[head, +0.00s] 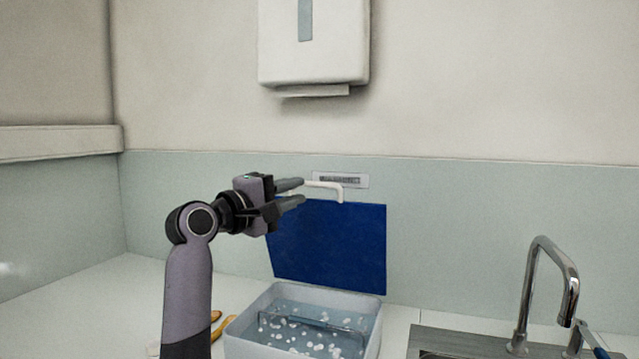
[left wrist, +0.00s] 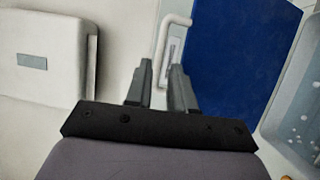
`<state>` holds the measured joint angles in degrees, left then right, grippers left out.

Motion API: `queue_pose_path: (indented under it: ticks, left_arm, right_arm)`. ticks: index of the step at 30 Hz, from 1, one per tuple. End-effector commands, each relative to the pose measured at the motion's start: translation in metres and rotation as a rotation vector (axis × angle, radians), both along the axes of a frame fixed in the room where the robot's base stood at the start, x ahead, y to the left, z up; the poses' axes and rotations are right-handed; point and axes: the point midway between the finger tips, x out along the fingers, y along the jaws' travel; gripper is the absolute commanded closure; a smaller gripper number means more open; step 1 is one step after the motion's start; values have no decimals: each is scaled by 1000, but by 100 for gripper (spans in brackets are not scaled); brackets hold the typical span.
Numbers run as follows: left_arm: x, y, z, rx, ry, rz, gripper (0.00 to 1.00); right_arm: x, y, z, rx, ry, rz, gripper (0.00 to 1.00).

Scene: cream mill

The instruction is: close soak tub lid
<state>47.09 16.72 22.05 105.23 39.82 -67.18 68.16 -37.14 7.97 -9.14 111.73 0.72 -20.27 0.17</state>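The soak tub (head: 245,323) stands on the counter with its blue lid (head: 340,247) open and upright at its back edge. A white handle (head: 327,186) sits on the lid's top edge. My left gripper (head: 303,192) is in front of the lid near this handle. The right gripper is not in view.
A steel tap (head: 540,285) and sink (head: 440,343) stand to the right of the tub. Orange-yellow items (head: 222,327) lie left of the tub, partly behind my arm. A white dispenser (head: 313,42) hangs on the wall above. The counter at far left is clear.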

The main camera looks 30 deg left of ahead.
Motion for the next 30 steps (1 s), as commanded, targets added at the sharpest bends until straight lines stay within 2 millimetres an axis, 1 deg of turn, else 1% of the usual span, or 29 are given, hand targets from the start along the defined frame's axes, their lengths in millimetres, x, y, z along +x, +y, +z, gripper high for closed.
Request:
queue_pose_path:
  ticks: [9, 13, 18, 26, 27, 29, 30]
  left_arm:
    - [42, -8, 6, -1, 3, -2, 77]
    - [55, -9, 6, -1, 2, -2, 77]
    - [63, -11, 6, 0, 2, -1, 77]
    - [64, -11, 6, 0, 1, -1, 77]
    - [64, -11, 6, 0, 1, -1, 80]
    - [64, -11, 6, 0, 1, -1, 100]
    - [64, -11, 6, 0, 1, -1, 100]
  right_arm:
    - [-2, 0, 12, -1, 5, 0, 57]
    - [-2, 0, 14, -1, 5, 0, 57]
    - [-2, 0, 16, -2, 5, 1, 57]
    - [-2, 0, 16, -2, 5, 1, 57]
    - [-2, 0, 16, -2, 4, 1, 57]
    - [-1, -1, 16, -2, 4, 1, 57]
    - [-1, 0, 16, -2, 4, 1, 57]
